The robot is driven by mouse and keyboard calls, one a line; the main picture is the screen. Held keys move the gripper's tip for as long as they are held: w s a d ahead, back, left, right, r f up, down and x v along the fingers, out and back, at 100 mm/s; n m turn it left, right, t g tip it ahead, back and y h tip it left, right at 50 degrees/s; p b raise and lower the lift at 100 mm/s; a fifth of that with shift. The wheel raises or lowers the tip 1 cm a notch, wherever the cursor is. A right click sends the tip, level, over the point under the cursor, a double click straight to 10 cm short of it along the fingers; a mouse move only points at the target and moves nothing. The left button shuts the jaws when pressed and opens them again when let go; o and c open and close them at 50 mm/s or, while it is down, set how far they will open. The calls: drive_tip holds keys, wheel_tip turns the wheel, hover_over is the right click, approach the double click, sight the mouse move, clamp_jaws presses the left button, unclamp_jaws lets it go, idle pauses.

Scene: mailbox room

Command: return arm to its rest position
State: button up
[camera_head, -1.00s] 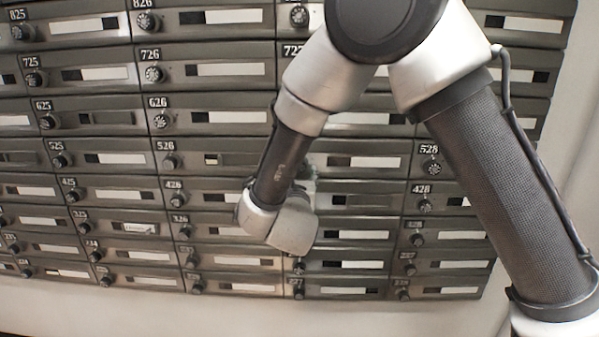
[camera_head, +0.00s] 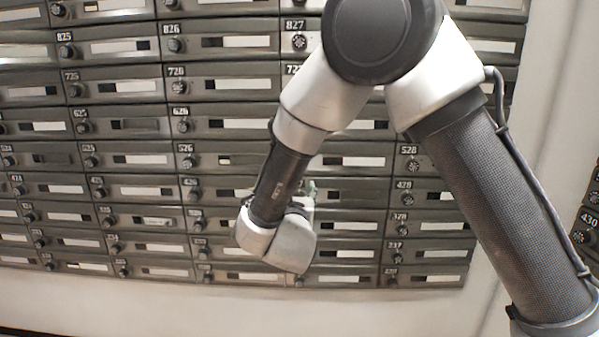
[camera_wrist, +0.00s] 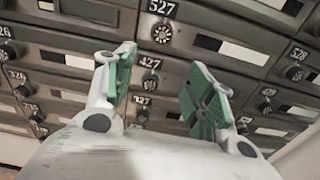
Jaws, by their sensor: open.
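My arm is bent in front of a wall of mailboxes (camera_head: 225,124) in the head view, with its wrist low in the middle of the picture. In the head view my gripper is mostly hidden behind the wrist. In the wrist view my gripper (camera_wrist: 165,92) shows two green-padded fingers spread apart, with nothing between them. Past the fingers are mailbox fronts, with box 527 (camera_wrist: 212,45) nearly straight ahead. I see a clear gap between the fingers and no contact with a door.
The mailboxes have round dial knobs that stick out. Bare pale wall (camera_head: 150,305) runs below them. At the right edge another bank of boxes, with number 430 (camera_head: 588,222), stands past a pale wall strip.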

drive_tip(key=s+a+f+n+g+y, duration=0.2)
drive_tip(key=a+f+n+g, duration=0.1)
drive_tip(key=f+n, duration=0.3)
drive_tip(key=s+a+f+n+g+y, duration=0.2)
drive_tip(key=a+f+n+g, duration=0.15)
drive_tip(key=n, duration=0.45)
drive_tip(key=s+d+f+n+g+y, duration=0.25)
drive_tip(key=s+n+g, duration=0.4)
drive_tip(key=n, duration=0.65)
drive_tip(key=s+d+r+n+h, duration=0.2)
drive_tip(key=s+d+r, duration=0.4)
drive_tip(key=d, duration=0.7)
drive_tip(key=s+d+r+n+h, duration=0.2)
drive_tip(key=s+d+r+n, duration=0.2)
drive_tip(key=d, duration=1)
drive_tip(key=s+d+r+n+h, duration=0.2)
drive_tip(key=s+d+r+n, duration=0.2)
drive_tip(key=s+d+r, duration=0.5)
drive_tip(key=s+d, duration=0.1)
drive_tip(key=d, duration=0.4)
drive_tip(key=shift+s+r+g, duration=0.15)
drive_tip(key=shift+s+g, duration=0.15)
drive_tip(key=shift+s, duration=0.05)
